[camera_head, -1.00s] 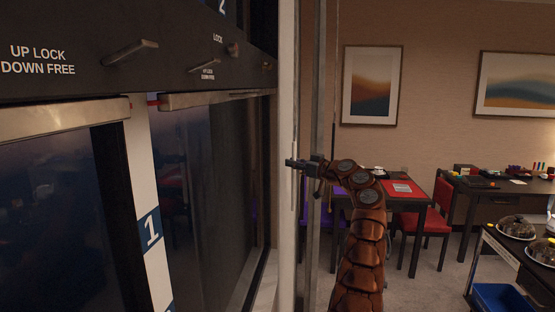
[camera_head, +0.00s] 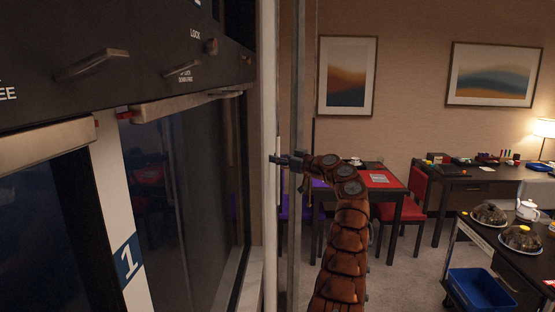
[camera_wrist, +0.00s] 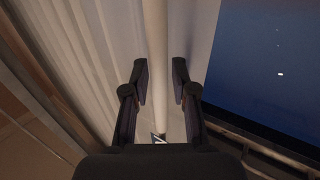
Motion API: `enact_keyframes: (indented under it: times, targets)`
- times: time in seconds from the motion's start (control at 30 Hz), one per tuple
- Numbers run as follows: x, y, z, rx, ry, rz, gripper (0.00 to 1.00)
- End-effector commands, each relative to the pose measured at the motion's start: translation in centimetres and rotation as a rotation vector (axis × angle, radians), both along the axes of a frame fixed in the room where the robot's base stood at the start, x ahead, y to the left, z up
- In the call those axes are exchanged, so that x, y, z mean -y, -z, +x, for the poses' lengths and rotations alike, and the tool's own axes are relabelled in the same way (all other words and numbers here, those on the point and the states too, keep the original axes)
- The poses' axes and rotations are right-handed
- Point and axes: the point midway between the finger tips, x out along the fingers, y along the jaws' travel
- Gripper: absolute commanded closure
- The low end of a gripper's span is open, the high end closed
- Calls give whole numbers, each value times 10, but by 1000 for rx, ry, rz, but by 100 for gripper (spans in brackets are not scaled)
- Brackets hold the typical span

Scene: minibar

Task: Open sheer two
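A white pleated sheer curtain (camera_wrist: 95,75) fills the left side of the wrist view; no number on it can be read there. A pale vertical rod (camera_wrist: 157,45) hangs beside it and runs between the spread fingers of my gripper (camera_wrist: 160,75). The fingers stand apart on either side of the rod, with gaps showing. In the head view my gripper (camera_head: 277,159) points left at the pale rod (camera_head: 270,90) next to the window frame. Whether it touches the rod cannot be told there.
A dark panel (camera_head: 120,50) with metal levers and a window marked 1 (camera_head: 128,262) are at left. A table (camera_head: 385,179) with red and purple chairs stands behind my arm. A cart with a blue bin (camera_head: 482,290) is at right. Carpet between is clear.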

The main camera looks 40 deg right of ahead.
Motion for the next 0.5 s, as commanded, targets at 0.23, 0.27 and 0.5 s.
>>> enact_keyframes:
  times: [0.23,0.27,0.5]
  targets:
    - [0,-1,0,1,0,-1,57]
    - [0,-1,0,1,0,-1,57]
    - [0,-1,-2,2,0,1,57]
